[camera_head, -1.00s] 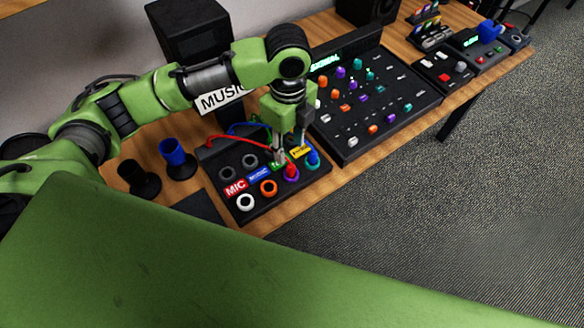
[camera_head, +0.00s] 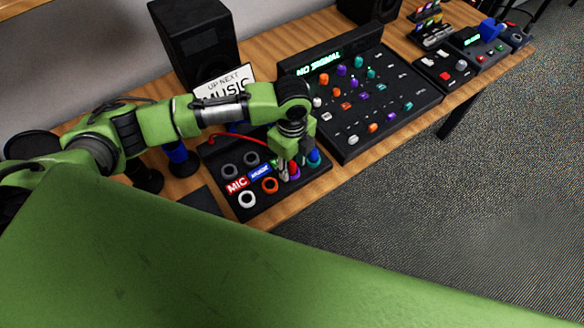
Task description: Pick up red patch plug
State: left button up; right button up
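The patch panel (camera_head: 262,205) is a dark box on the wooden desk with two rows of round sockets and coloured labels. The red patch plug (camera_head: 294,167) sits at the purple-ringed socket in the front row, mostly hidden by my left gripper. Its red cable (camera_head: 236,137) arches in from the left and passes behind my arm. My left gripper (camera_head: 287,174) points down with its fingers at the red plug. Whether they are closed on it is not clear. A blue plug (camera_head: 314,158) stands just right of the gripper. My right gripper is not in view.
A mixer console (camera_head: 346,147) with coloured knobs is close on the right. A black speaker (camera_head: 196,45) and a "MUSIC" sign (camera_head: 225,82) stand behind my arm. A blue-topped holder (camera_head: 178,155) is left of the panel. Small switch boxes (camera_head: 444,70) are farther right.

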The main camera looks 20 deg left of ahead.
pick_arm(q)
grip_shut()
jog(key=shift+r, duration=0.15)
